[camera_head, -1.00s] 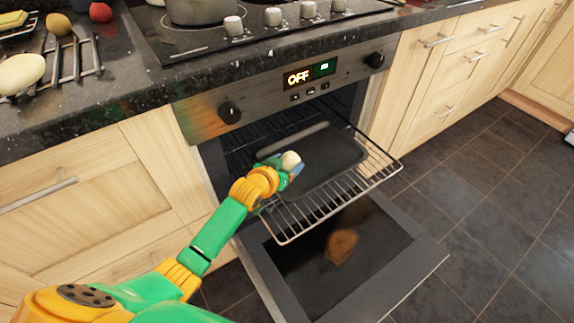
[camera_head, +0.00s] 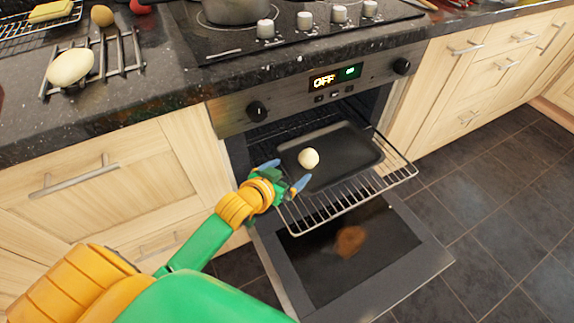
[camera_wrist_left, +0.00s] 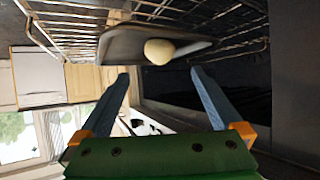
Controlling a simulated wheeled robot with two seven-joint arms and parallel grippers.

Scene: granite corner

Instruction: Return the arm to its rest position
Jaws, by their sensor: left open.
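My left arm comes in from the left, green and yellow. Its gripper (camera_head: 284,178) is open and empty beside the pulled-out oven rack (camera_head: 330,208), with its blue fingers apart. A pale round item (camera_head: 308,158) rests on the dark baking tray (camera_head: 350,150) on the rack, apart from the fingers. In the left wrist view the two blue fingers (camera_wrist_left: 160,88) stand wide apart, with the pale item (camera_wrist_left: 159,51) on the tray (camera_wrist_left: 120,43) beyond them. My right gripper is not in view.
The oven door (camera_head: 385,255) hangs open below the rack. The counter (camera_head: 150,90) edge runs above, with a metal trivet (camera_head: 122,55) and a pale oval item (camera_head: 70,67) at left. A pot (camera_head: 235,10) stands on the hob. Floor at right is clear.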

